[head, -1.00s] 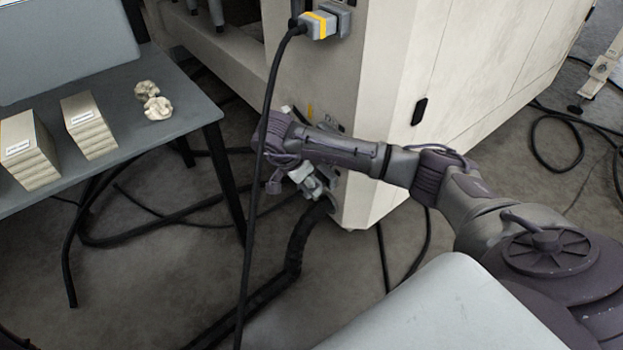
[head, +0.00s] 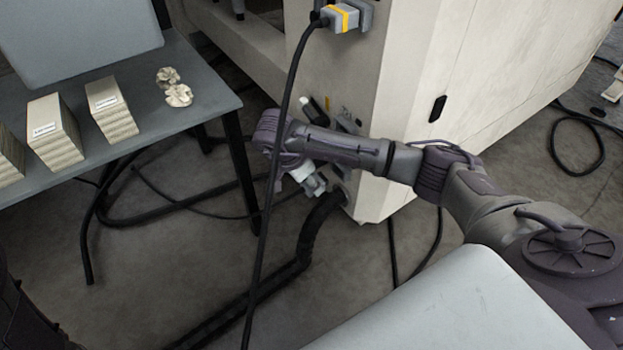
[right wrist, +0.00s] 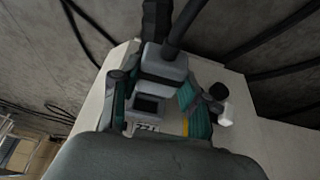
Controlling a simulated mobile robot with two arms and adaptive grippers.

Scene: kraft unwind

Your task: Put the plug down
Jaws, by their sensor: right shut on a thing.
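My right gripper (head: 310,180) is low in front of the cream machine's corner in the head view, partly hidden by its own wrist. In the right wrist view its teal fingers (right wrist: 158,84) are shut on a grey plug (right wrist: 163,64) with a black cable running up from it. The held plug is hard to make out in the head view. A panel with a dark square opening (right wrist: 148,104) shows just below the plug; I cannot tell whether they touch. My left gripper is not in view.
Another grey plug with a yellow band (head: 342,18) sits in the machine (head: 400,90); its cable hangs in front of my right wrist. A grey table (head: 205,108) at left holds paper stacks and crumpled pieces. Cables and a thick black hose (head: 300,245) lie on the floor.

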